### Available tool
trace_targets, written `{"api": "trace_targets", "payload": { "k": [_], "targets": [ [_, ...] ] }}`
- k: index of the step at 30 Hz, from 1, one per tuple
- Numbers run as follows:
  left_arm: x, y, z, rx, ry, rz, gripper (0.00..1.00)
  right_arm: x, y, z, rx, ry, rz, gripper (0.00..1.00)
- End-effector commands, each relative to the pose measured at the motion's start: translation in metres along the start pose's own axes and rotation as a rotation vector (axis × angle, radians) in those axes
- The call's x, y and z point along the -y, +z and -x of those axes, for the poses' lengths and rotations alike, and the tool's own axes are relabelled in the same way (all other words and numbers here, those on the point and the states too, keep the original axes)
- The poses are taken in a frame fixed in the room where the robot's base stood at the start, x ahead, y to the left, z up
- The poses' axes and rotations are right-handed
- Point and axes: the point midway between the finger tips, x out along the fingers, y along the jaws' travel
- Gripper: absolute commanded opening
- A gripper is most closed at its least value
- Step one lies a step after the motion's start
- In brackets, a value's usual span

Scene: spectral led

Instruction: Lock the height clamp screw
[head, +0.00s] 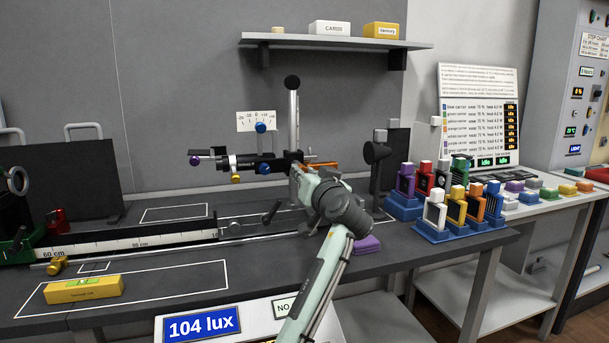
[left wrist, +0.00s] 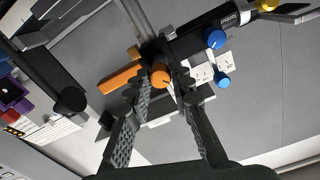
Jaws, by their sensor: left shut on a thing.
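An optical head with a black horizontal barrel (head: 250,162) is mounted on an upright silver post (head: 293,115) with a black ball top. An orange round knob (left wrist: 160,77) sits on the post's clamp block and looks like the height clamp screw. An orange bar (head: 324,164) sticks out to the right of the post; it also shows in the left wrist view (left wrist: 118,83). My left gripper (head: 304,176) is at the clamp block, its fingers shut on the orange knob, one on each side. In the head view the gripper hides the knob. My right gripper is out of view.
Blue knobs (head: 262,128) and a tilt scale (head: 244,121) are close left of the post. A black round-headed stand (head: 376,155) and several coloured carriers (head: 437,212) stand to the right. A yellow block (head: 84,289) lies front left; the bench around it is mostly clear.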

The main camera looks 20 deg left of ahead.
Motion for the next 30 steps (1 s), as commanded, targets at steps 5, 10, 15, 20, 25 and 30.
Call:
{"api": "trace_targets", "payload": {
  "k": [5,10,15,20,25,30],
  "targets": [
    [0.0,0.001,0.0,0.002,0.0,-0.155,0.0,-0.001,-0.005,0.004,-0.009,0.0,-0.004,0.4],
    [0.0,0.0,0.0,0.002,0.001,-0.318,0.0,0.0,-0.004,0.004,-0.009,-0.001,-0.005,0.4],
    [0.0,0.001,0.0,0.002,0.001,-0.48,0.0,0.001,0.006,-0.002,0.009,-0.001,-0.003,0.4],
    [0.0,0.001,0.0,0.002,0.001,-0.632,0.0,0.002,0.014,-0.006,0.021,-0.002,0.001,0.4],
    [0.001,0.001,0.0,0.002,0.0,-0.794,0.0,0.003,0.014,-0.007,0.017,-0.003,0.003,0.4],
    [0.0,0.001,0.0,0.002,0.001,-0.956,0.0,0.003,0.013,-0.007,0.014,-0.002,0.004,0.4]
  ]
}}
